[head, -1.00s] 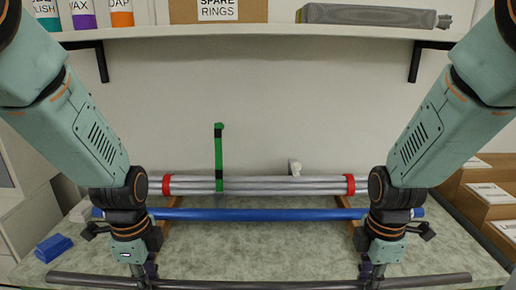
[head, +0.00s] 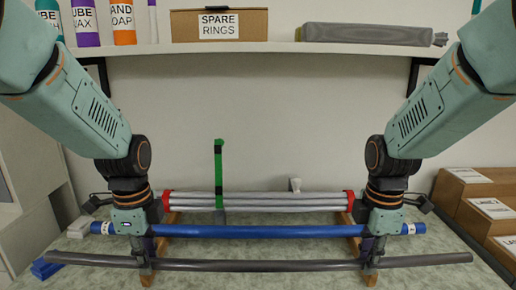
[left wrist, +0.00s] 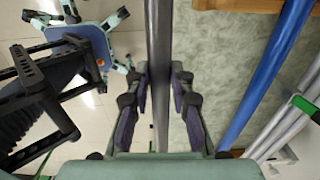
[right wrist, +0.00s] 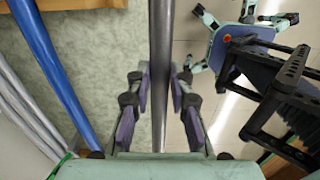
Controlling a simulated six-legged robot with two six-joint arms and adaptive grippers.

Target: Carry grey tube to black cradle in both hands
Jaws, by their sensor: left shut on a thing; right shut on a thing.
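The long dark grey tube (head: 262,266) runs level across the front of the head view, in front of the blue tube. My left gripper (head: 147,256) is shut on it left of its middle, and my right gripper (head: 371,256) is shut on it right of its middle. The grey tube also passes between the fingers in the left wrist view (left wrist: 158,45) and the right wrist view (right wrist: 159,45). Whether it touches the wooden rests below cannot be told. I see no black cradle in these views.
A blue tube (head: 262,232) lies behind the grey one across wooden rests. Farther back is a bundle of light grey tubes (head: 260,202) with red end bands and a green upright strip (head: 219,170). Boxes (head: 490,208) stand at the right; a shelf (head: 270,47) hangs above.

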